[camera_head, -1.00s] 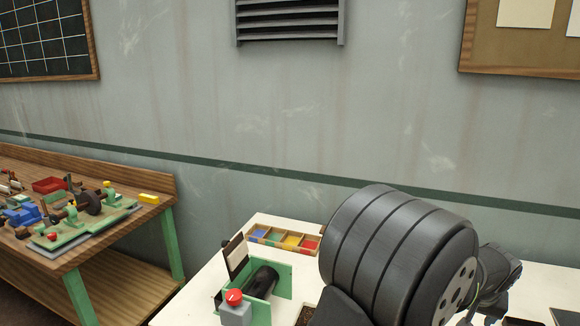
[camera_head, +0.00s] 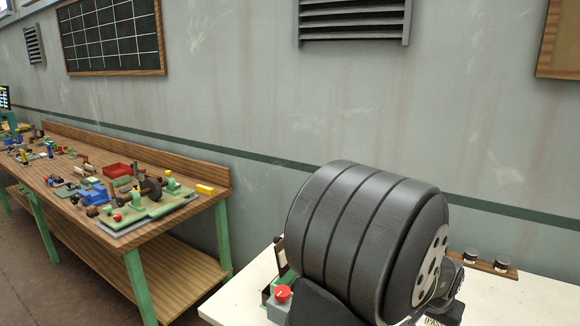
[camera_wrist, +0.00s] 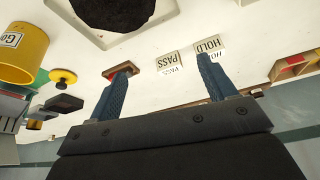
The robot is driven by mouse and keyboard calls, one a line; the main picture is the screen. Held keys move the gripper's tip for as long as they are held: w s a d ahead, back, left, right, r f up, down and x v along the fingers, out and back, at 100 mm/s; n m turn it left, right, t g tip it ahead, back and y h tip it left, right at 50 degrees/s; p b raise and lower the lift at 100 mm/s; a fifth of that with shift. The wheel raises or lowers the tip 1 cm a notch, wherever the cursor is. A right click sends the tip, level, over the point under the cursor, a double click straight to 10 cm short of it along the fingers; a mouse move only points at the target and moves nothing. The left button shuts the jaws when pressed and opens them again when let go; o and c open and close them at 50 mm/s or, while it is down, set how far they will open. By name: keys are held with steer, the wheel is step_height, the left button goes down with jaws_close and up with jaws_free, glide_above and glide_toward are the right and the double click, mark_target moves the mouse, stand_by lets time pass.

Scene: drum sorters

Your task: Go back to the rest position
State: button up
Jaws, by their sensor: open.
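My gripper (camera_wrist: 164,84) shows in the wrist view with two blue fingers set wide apart and nothing between them. It is open and above the white table (camera_wrist: 240,40). Small blocks labelled PASS (camera_wrist: 168,62) and HOLD (camera_wrist: 210,46) lie on the table beyond the fingertips. In the head view a large dark ribbed part of my arm fills the lower middle, and my gripper's fingers do not show there.
In the wrist view, a yellow cylinder (camera_wrist: 24,52) is at the left and a tray of dark material (camera_wrist: 112,12) at the top. In the head view, a red button (camera_head: 283,293) is beside my arm. A cluttered wooden bench (camera_head: 130,182) stands at the left.

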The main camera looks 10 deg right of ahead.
steer(key=shift+w+a+f, duration=0.1)
steer(key=shift+a+f, duration=0.05)
steer(key=shift+f, duration=0.6)
steer(key=shift+w+a+f, duration=0.1)
steer(key=shift+f, duration=0.6)
